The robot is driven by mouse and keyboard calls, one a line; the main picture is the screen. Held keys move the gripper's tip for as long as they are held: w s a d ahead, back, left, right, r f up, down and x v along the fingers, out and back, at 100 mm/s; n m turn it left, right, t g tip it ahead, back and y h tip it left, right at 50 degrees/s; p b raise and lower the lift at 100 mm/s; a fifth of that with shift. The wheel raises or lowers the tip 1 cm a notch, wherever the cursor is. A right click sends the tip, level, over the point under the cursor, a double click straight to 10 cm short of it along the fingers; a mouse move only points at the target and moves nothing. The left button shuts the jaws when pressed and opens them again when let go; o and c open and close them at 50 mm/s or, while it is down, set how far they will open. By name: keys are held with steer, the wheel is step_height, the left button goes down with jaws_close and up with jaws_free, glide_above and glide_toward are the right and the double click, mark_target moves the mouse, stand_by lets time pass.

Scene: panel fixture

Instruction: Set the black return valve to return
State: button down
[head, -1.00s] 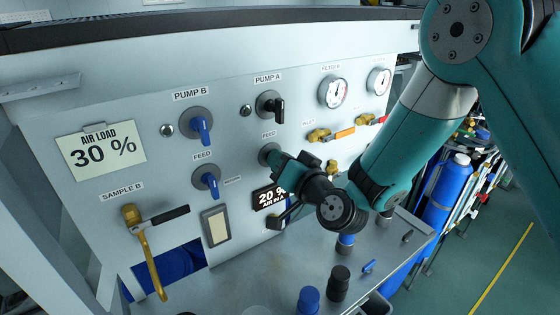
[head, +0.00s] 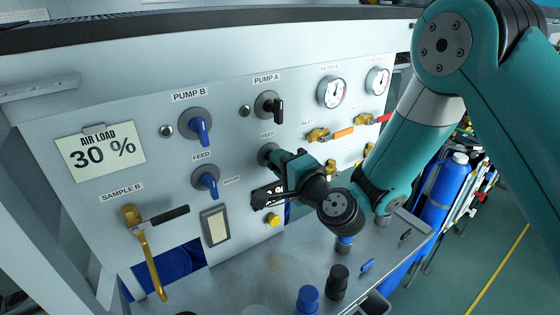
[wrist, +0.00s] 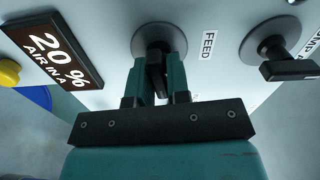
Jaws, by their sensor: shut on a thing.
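The black return valve (head: 265,153) sits on the panel below the PUMP A valve, under a FEED label. Its grey round plate (wrist: 158,34) and black handle (wrist: 155,72) show in the wrist view. My gripper (head: 277,160) is at this valve. In the wrist view my gripper (wrist: 157,84) has one finger on each side of the handle and is shut on it. In the head view my gripper covers the handle and any RETURN label, so I cannot read the handle's setting there.
The black PUMP A valve (head: 269,106) is just above. Two blue-handled valves, PUMP B (head: 198,126) and its feed valve (head: 207,181), are to the left. The 20 % sign (wrist: 52,46) and a yellow knob (head: 273,220) are close beside my gripper. Bottles stand on the shelf below.

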steer(key=shift+m, duration=0.7)
steer(key=c, duration=1.2)
jaws_free()
steer(key=shift+o, duration=0.2)
